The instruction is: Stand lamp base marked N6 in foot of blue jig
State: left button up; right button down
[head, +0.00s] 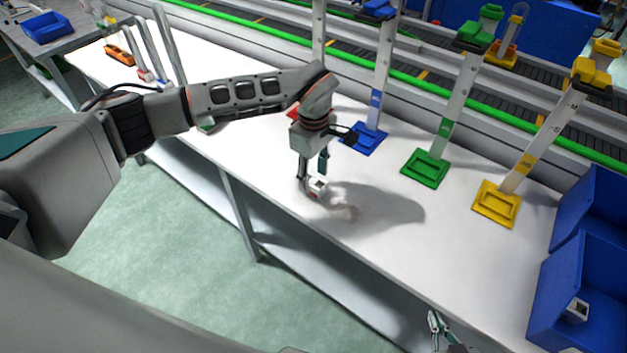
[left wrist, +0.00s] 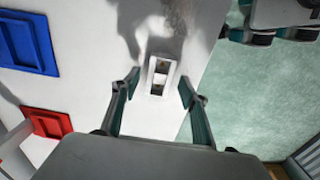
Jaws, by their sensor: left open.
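A small white lamp base (head: 318,186) is on the white table near its front edge; no mark on it can be read. It also shows in the left wrist view (left wrist: 159,77), between the two fingers. My left gripper (head: 312,177) points down over it, open, one finger on each side, with a gap to the base in the left wrist view. The blue jig (head: 361,139) stands behind and to the right; its square foot also shows in the left wrist view (left wrist: 26,43) and looks empty. My right gripper (head: 439,325) is partly visible at the bottom edge.
A green jig (head: 425,168) and a yellow jig (head: 496,204) stand right of the blue one. A red jig foot (left wrist: 45,123) lies to its left, mostly behind my arm in the head view. A blue bin (head: 560,285) at right holds a small part.

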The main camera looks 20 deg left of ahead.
aim_at(313, 180)
pick_arm(q)
notch_tip(313, 180, up, 9)
jog(key=shift+r+b, duration=0.2)
jog(key=shift+b, duration=0.2)
